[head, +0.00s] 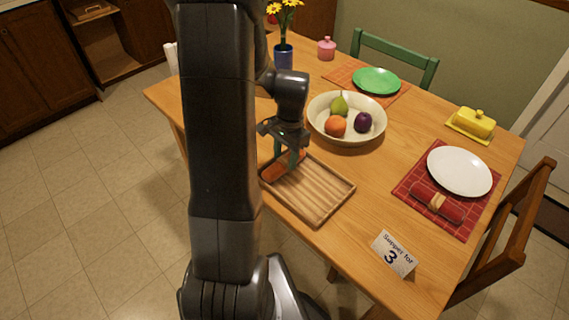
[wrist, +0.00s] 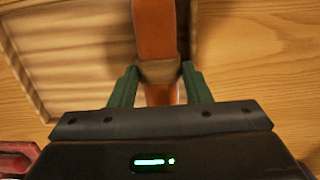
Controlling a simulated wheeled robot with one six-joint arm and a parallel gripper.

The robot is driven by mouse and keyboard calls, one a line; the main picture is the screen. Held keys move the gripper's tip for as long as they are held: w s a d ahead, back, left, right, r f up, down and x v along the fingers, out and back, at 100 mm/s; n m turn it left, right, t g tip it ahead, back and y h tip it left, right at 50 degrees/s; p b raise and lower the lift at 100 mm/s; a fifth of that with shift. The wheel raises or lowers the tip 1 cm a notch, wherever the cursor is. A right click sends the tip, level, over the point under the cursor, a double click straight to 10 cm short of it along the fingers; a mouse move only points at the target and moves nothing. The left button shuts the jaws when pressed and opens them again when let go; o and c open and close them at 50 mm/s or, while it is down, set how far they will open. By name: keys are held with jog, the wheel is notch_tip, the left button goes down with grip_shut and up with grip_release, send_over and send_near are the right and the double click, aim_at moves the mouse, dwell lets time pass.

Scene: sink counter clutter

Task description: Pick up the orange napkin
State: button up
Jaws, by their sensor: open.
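The orange napkin (wrist: 155,35) is rolled, with a tan band (wrist: 158,71) around its middle. It lies along the edge of a ribbed wooden tray (wrist: 75,12). In the head view the napkin (head: 279,168) shows at the tray's (head: 318,217) left end, partly hidden by my gripper. My gripper (wrist: 158,82) is open, with one green finger on each side of the napkin close to the band. I cannot tell whether the fingers touch it.
A cream bowl (head: 321,128) with fruit stands just behind the tray. A blue vase (head: 283,57) with yellow flowers is further back. A red napkin (head: 450,208) and white plate (head: 460,171) lie on the right placemat. A card (head: 394,254) stands at the front edge.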

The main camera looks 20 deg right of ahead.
jog(key=shift+s+a+f, duration=0.15)
jog(key=shift+a+f, duration=0.05)
jog(key=shift+f, duration=0.5)
jog(key=c, duration=0.6)
jog(key=shift+c, duration=0.2)
